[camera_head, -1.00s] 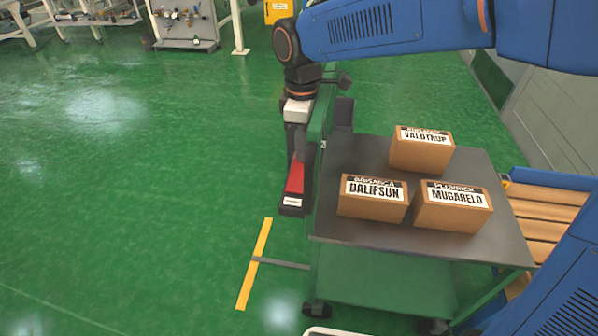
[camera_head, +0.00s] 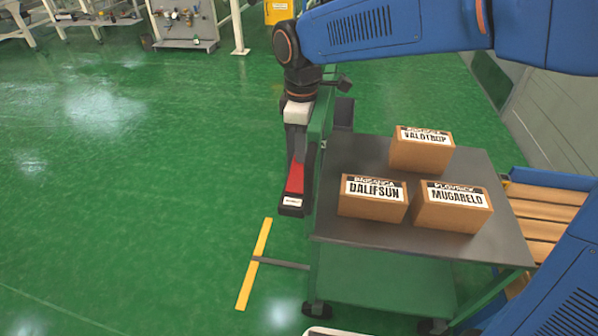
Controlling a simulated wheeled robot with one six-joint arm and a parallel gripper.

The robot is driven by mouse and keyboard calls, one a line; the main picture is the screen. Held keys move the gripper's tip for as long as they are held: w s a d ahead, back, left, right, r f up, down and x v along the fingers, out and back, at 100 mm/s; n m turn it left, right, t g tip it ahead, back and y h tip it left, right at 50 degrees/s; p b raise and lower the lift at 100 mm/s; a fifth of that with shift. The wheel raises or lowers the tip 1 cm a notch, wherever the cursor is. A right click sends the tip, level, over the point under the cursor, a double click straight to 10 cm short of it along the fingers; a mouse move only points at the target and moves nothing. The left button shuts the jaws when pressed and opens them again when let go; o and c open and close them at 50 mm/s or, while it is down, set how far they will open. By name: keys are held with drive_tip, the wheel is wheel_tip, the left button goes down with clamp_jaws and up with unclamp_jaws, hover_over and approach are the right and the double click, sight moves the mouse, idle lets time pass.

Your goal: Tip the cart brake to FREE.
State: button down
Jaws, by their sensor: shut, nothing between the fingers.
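The cart (camera_head: 335,220) is a green-framed trolley with a dark grey top. On its left side is the brake, a red rocker or pedal (camera_head: 295,179) in a black housing with a small white label at its near end. The label's writing is too small to read. My gripper (camera_head: 299,158) points down and is shut and empty at the far end of the red part. It covers that end of the brake, and I cannot tell whether it touches it. Which way the brake is tipped is not clear.
Three cardboard boxes stand on the cart top: VALDTRUP (camera_head: 421,152), DALIFSUN (camera_head: 371,199) and MUGARELO (camera_head: 452,207). A yellow floor mark (camera_head: 254,264) lies left of the cart. A slatted wooden surface (camera_head: 540,212) is on the right. The green floor to the left is clear.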

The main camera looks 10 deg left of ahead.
drive_tip(key=shift+f, duration=0.75)
idle(0.5)
drive_tip(key=shift+r, duration=3.5)
drive_tip(key=shift+s, duration=0.1)
